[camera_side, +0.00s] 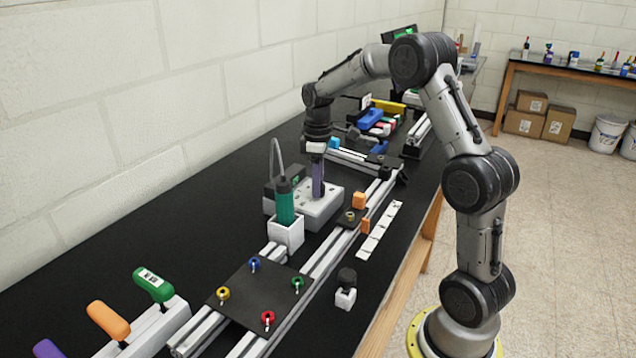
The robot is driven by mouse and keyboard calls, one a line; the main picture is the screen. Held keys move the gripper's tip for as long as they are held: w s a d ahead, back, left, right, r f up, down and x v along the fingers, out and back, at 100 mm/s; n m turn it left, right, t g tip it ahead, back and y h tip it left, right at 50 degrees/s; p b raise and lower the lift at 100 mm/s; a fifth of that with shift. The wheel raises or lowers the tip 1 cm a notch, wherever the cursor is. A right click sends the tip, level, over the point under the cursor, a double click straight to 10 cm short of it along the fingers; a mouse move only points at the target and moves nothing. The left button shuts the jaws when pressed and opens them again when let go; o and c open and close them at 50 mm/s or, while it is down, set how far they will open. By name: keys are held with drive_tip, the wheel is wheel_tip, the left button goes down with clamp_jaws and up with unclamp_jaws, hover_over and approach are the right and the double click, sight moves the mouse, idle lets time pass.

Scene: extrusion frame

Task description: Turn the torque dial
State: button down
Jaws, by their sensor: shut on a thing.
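My gripper (318,194) points straight down, with its purplish fingers reaching the top of a white-grey box (325,214) in the middle of the bench. The fingers are shut on what appears to be the torque dial on that box. The dial is hidden by the fingers, so its marks and angle cannot be read. A green-handled driver (285,202) with a grey cable stands upright in a white holder (286,232), just in front and left of the box.
A black plate (260,292) with several coloured knobs lies across aluminium rails in front. A black-topped knob (346,280) stands to the right. Handles, including a green one (153,284), are at front left. Coloured parts (371,118) lie behind. The bench's left strip is clear.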

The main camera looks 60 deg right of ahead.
drive_tip(key=shift+w+r, duration=0.1)
drive_tip(key=shift+c, duration=2.3)
unclamp_jaws()
wheel_tip(320, 180, up, 14)
